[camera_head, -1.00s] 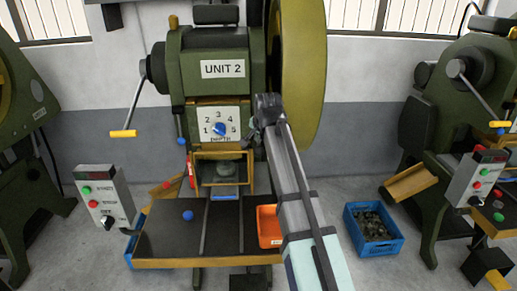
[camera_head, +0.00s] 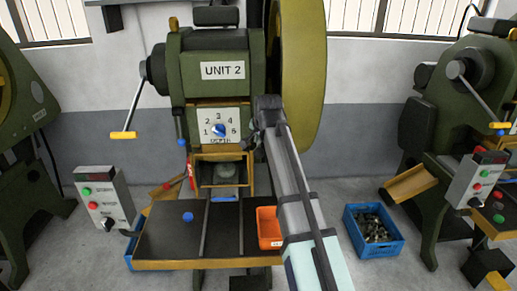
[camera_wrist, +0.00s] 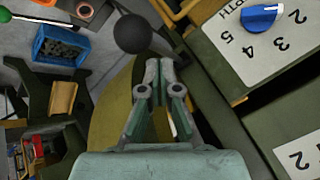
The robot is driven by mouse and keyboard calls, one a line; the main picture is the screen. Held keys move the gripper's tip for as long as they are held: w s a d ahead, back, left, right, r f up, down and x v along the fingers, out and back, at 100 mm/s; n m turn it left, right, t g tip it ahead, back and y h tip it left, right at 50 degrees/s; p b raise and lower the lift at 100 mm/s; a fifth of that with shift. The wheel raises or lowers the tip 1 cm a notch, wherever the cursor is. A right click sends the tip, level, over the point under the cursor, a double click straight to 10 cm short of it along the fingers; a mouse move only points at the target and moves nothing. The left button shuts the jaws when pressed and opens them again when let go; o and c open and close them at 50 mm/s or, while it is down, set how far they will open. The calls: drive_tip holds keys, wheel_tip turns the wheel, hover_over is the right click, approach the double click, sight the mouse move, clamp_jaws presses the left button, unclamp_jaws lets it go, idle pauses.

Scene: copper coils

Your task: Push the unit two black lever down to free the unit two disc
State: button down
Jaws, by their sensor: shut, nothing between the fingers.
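The Unit 2 press (camera_head: 215,72) stands in the middle of the head view, with its label and depth dial. My gripper (camera_head: 265,108) is shut and empty at the right side of its dial plate, in front of the big flywheel (camera_head: 302,70). In the wrist view my gripper (camera_wrist: 160,64) has its fingertips together. A black ball knob (camera_wrist: 132,34), likely the black lever's end, shows just beyond and left of the fingertips; I cannot tell whether they touch. The lever's shaft is not clear, and the head view hides it behind my arm. A grey round piece (camera_head: 228,170), possibly the disc, sits in the press opening.
The blue depth knob (camera_head: 219,129) is left of my gripper. A yellow-handled crank (camera_head: 124,135) is at the left. An orange bin (camera_head: 268,225) and blue ball (camera_head: 188,217) are on the press table. A blue crate (camera_head: 375,250) stands on the floor at right.

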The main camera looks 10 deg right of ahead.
sight(259, 150)
drive_tip(key=shift+f, duration=0.15)
drive_tip(key=shift+f, duration=0.3)
drive_tip(key=shift+s+f+b, duration=0.2)
drive_tip(key=shift+f+b, duration=0.2)
drive_tip(key=shift+f, duration=0.7)
drive_tip(key=shift+s+f+b, duration=0.2)
drive_tip(key=shift+f+b, duration=0.15)
drive_tip(key=shift+f, duration=0.75)
idle(2.6)
idle(0.5)
drive_tip(key=shift+w+r+p, duration=0.2)
drive_tip(key=shift+r+p, duration=0.6)
drive_tip(key=shift+r, duration=0.55)
drive_tip(key=shift+w+r+p, duration=0.2)
drive_tip(key=shift+r+p, duration=0.55)
drive_tip(key=shift+r, duration=0.55)
drive_tip(key=shift+w+r+p, duration=0.2)
drive_tip(key=shift+r+p, duration=0.5)
drive_tip(key=shift+r, duration=0.55)
drive_tip(key=shift+w+r+p, duration=0.2)
drive_tip(key=shift+r+p, duration=0.5)
drive_tip(key=shift+r, duration=0.5)
